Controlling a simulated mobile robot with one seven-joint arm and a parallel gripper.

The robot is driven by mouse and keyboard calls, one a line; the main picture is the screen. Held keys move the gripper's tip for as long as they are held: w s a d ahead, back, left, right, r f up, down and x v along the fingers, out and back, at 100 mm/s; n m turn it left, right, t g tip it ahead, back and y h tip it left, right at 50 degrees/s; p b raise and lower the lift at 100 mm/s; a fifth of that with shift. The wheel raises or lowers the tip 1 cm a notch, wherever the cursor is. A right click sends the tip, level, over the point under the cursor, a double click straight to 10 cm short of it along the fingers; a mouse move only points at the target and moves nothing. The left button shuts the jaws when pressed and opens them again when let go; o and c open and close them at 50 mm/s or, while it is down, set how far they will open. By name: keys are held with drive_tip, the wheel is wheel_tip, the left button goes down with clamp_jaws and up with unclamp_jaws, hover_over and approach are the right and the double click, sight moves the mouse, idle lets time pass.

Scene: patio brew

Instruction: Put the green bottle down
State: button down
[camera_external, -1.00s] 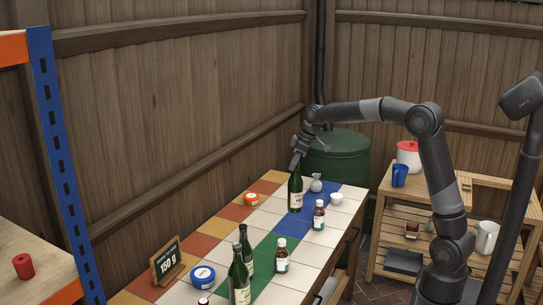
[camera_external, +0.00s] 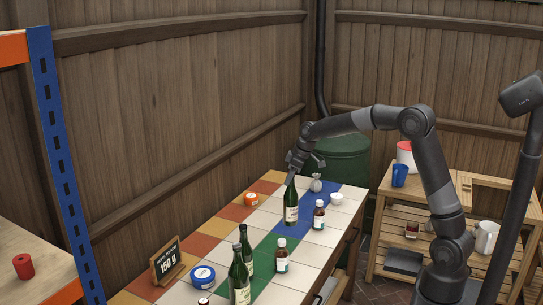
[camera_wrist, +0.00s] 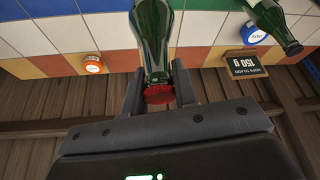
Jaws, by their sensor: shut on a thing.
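My gripper (camera_external: 294,172) is shut on the neck of a green bottle (camera_external: 291,207) with a pale label, held upright over the tiled counter (camera_external: 270,222). Its base shows near the edge of the blue tiles; I cannot tell whether it touches them. In the wrist view, the fingers (camera_wrist: 157,84) are on either side of the neck just by the red cap (camera_wrist: 160,95), and the green glass body (camera_wrist: 153,35) extends away from me. Other green bottles stand at the near end of the counter, one in front (camera_external: 239,280) and one behind (camera_external: 246,246).
A brown medicine bottle (camera_external: 319,215) stands close to the right, another (camera_external: 282,256) nearer. White tiles left of the bottle are clear.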

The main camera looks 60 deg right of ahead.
drive_tip(key=w+a+f, duration=0.5)
drive_tip(key=a+f, duration=0.2)
drive_tip(key=f, duration=0.2)
drive_tip(key=shift+w+a+f, duration=0.2)
drive_tip(key=shift+a+f, duration=0.05)
drive_tip(key=shift+a, duration=0.15)
drive_tip(key=shift+f, duration=0.15)
drive_tip(key=c, duration=1.1)
unclamp_jaws()
drive_tip(key=shift+c, duration=0.2)
